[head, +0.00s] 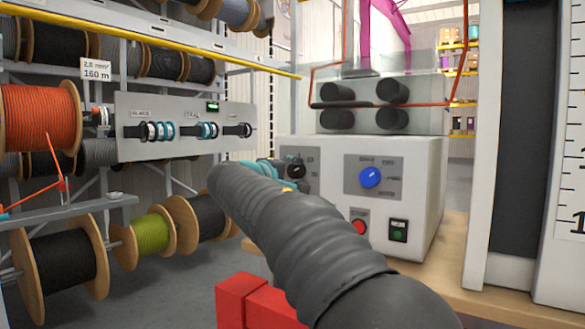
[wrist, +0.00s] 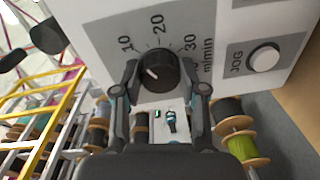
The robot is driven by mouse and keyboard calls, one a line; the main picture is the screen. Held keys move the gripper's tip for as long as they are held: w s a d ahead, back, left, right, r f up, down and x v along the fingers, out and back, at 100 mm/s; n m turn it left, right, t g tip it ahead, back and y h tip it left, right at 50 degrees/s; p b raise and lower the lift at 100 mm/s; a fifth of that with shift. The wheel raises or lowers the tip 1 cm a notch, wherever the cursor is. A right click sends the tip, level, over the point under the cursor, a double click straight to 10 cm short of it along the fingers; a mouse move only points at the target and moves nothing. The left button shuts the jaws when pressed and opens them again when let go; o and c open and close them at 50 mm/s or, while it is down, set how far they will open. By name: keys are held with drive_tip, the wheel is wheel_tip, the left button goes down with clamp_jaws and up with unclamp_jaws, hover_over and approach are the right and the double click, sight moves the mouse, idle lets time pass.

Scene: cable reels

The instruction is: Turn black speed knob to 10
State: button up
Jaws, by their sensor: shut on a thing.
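The black speed knob (wrist: 158,72) is on a grey panel with a printed scale of 10, 20 and 30 m/min around its top. A short white mark shows on its face, left of centre; its exact reading is hard to tell. My gripper (wrist: 166,78) is shut on the knob, one finger on each side of it. In the head view the knob (head: 295,169) shows at the left of the white machine's front. My gripper (head: 268,172) there is partly hidden behind my dark arm.
The white machine (head: 425,190) also has a blue selector (head: 371,178), a red button (head: 360,227) and a green button (head: 398,230). A white JOG button (wrist: 263,57) sits right of the knob. Cable reels (head: 60,255) stand on racks at left.

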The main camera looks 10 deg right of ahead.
drive_tip(key=shift+r+n+p, duration=0.1)
drive_tip(key=shift+n+p, duration=0.35)
drive_tip(key=shift+n, duration=0.45)
drive_tip(key=o, duration=1.1)
drive_tip(key=shift+o, duration=0.2)
drive_tip(key=v, duration=1.2)
